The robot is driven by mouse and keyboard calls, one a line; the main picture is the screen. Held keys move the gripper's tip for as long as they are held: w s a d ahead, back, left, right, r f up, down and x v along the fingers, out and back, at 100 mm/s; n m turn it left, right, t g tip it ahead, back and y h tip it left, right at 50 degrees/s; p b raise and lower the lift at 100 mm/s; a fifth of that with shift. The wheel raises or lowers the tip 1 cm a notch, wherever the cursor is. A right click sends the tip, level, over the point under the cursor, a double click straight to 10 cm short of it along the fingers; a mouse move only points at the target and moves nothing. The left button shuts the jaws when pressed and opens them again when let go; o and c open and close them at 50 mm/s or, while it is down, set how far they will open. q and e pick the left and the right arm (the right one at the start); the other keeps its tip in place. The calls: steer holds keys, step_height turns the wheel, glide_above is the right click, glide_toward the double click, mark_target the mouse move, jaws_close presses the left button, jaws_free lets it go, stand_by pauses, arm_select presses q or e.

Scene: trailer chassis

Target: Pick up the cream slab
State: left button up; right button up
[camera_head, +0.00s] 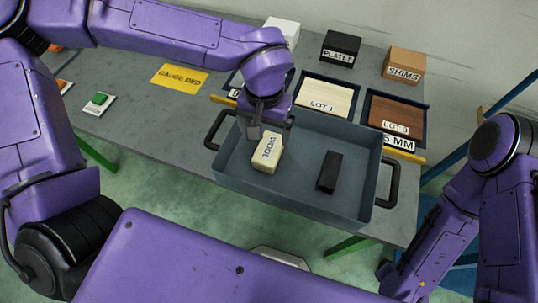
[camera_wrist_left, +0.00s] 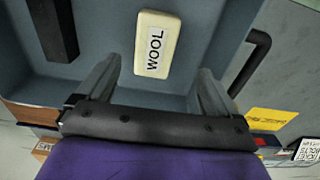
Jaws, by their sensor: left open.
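A cream slab (camera_head: 266,153) labelled WOOL lies in the left part of a grey-blue tray (camera_head: 302,189). It also shows in the left wrist view (camera_wrist_left: 156,42), just beyond the fingertips and roughly between their lines. My left gripper (camera_head: 270,130) reaches over the tray, pointing down, above the slab's far end. In the left wrist view the gripper (camera_wrist_left: 157,80) has its two fingers spread apart with nothing between them. The gap between fingers and slab is hard to judge. My right arm shows at the right edge; its gripper is not visible.
A black block (camera_head: 329,172) lies in the tray, right of the slab. The tray has black handles (camera_head: 393,183). Behind it are a pale LOT 1 board (camera_head: 326,95), a brown LOT 3 board (camera_head: 396,113), a PLATES box (camera_head: 340,47) and a SHIMS box (camera_head: 403,65).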

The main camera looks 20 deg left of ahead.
mark_target(269, 147)
arm_select(q)
steer(key=f, duration=0.9)
steer(key=shift+w+d, duration=0.2)
steer(key=shift+d, duration=0.2)
steer(key=c, duration=1)
